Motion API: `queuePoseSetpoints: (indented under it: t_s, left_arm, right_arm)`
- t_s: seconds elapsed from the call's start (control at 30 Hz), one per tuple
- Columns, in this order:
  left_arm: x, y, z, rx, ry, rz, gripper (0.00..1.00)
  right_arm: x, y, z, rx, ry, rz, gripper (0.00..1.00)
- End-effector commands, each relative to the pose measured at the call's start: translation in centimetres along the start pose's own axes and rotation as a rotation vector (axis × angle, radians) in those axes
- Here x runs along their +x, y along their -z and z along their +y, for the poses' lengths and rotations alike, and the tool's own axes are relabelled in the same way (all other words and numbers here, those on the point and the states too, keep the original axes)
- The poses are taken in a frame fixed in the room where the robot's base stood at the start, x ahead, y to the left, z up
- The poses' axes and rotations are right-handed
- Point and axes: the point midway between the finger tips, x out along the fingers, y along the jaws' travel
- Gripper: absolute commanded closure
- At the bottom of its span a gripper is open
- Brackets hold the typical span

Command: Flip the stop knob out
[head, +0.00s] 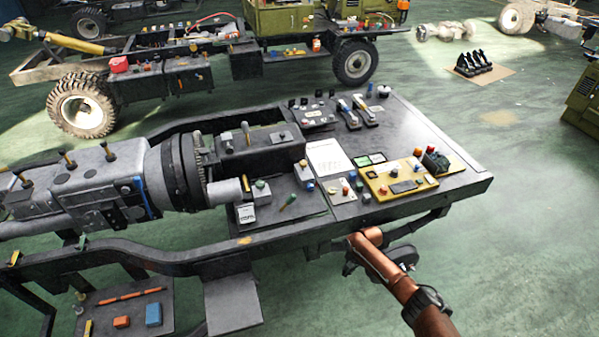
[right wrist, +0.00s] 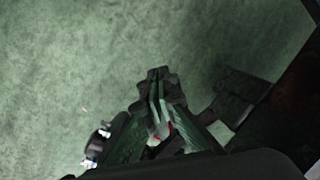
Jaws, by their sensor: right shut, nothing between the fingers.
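The yellow control panel (head: 400,178) lies on the right part of the chassis deck and carries several small knobs and buttons. A red-orange knob (head: 418,152) stands on its far side, beside a dark box with green and red parts (head: 435,160). I cannot tell for sure which knob is the stop knob. In the head view my right gripper (head: 352,262) is low in front of the deck's near edge, partly hidden by my copper arm, and apart from the panel. In the right wrist view its fingers (right wrist: 157,85) are shut and empty over green floor. My left gripper is not in view.
The dark deck (head: 455,185) has a raised edge near my right arm. A white sheet (head: 327,158) and small switches sit left of the panel. A large grey engine (head: 90,180) fills the left. Open green floor (head: 530,240) lies to the right.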

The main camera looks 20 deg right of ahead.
Motion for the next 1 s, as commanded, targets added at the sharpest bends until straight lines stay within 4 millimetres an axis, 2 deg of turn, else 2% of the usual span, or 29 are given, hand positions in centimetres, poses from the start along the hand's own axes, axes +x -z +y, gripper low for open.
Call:
queuePoseSetpoints:
  t_s: [0.03, 0.07, 0.1, 0.17, 0.2, 0.3, 0.4, 0.5, 0.6, 0.83, 1.0]
  left_arm:
    - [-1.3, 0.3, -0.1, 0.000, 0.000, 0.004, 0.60]
    - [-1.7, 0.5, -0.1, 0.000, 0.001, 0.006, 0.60]
    - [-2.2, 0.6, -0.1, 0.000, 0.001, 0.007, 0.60]
    - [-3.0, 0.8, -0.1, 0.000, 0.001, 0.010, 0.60]
    - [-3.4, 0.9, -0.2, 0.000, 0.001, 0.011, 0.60]
    - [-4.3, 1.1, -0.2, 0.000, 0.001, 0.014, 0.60]
    - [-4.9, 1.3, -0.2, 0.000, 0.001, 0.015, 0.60]
    - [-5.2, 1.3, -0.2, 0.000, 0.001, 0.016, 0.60]
    - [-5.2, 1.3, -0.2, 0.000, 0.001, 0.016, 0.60]
    - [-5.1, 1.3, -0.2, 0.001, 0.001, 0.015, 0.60]
    - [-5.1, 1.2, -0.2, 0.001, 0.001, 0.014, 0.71]
  right_arm:
    - [-6.5, 1.5, -4.0, 0.023, 0.014, -0.017, 1.00]
    - [-9.6, 1.7, -5.7, 0.043, 0.013, -0.041, 1.00]
    - [-13.7, 1.7, -7.9, 0.069, 0.010, -0.073, 1.00]
    - [-19.7, 1.2, -10.5, 0.101, -0.004, -0.118, 1.00]
    - [-23.4, 0.7, -11.9, 0.118, -0.018, -0.147, 1.00]
    - [-31.3, -1.0, -14.1, 0.149, -0.064, -0.202, 1.00]
    - [-36.9, -2.6, -15.0, 0.170, -0.111, -0.239, 1.00]
    - [-40.0, -3.6, -15.3, 0.180, -0.143, -0.260, 1.00]
    - [-41.2, -4.1, -15.3, 0.186, -0.157, -0.269, 1.00]
    - [-41.2, -4.2, -15.3, 0.186, -0.158, -0.271, 1.00]
    - [-41.2, -4.1, -15.3, 0.186, -0.157, -0.271, 1.00]
